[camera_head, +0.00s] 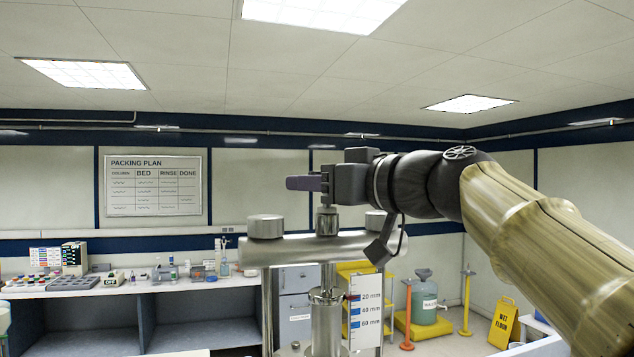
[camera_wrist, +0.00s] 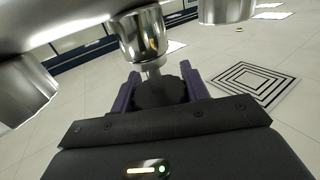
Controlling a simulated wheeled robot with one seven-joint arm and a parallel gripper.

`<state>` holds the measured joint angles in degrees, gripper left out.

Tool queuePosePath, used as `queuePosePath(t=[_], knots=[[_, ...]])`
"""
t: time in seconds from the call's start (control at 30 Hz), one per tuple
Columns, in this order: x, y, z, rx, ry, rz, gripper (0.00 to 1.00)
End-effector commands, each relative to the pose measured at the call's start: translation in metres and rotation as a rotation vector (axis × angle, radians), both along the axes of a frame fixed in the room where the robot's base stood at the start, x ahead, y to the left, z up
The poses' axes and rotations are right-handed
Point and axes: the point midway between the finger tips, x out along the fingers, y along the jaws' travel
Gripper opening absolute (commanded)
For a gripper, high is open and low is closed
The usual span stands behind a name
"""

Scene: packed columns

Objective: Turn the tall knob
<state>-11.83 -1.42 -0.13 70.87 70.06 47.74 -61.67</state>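The tall knob (camera_wrist: 160,92) is a dark, round, scalloped cap on a thin metal stem. In the wrist view it lies between the two purple fingers of my gripper (camera_wrist: 161,85) and fills the gap, with a finger at each side. My gripper (camera_head: 305,183) shows in the head view above the middle of a steel crossbeam (camera_head: 300,249), level and pointing left; there it hides the knob. A metal collar (camera_head: 326,221) stands on the beam below the gripper and also shows in the wrist view (camera_wrist: 143,35).
Two wide metal caps flank the collar, one left (camera_head: 265,227) and one right (camera_head: 375,221), close under my gripper. A millimetre scale (camera_head: 366,311) stands beside the steel column (camera_head: 326,325). A bench (camera_head: 130,287) with lab items lies behind left. The air left of my gripper is clear.

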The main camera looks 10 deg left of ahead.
Motion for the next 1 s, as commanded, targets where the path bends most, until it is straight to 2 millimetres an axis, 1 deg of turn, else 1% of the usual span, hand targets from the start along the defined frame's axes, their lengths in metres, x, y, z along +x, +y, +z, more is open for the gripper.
queuePosePath(t=[0.17,0.5,0.77,0.8,0.9,1.0], knots=[[0.0002,-0.0003,-0.0006,0.000,0.001,-0.018,0.23],[0.0017,-0.0018,-0.0003,0.001,0.000,-0.131,0.23],[0.0019,-0.0019,0.0003,0.001,-0.001,-0.134,0.23],[0.0019,-0.0019,0.0004,0.001,-0.001,-0.134,0.50],[0.0019,-0.0019,0.0004,0.001,-0.001,-0.133,0.67],[0.0018,-0.0018,0.0004,0.001,-0.001,-0.133,0.67]])
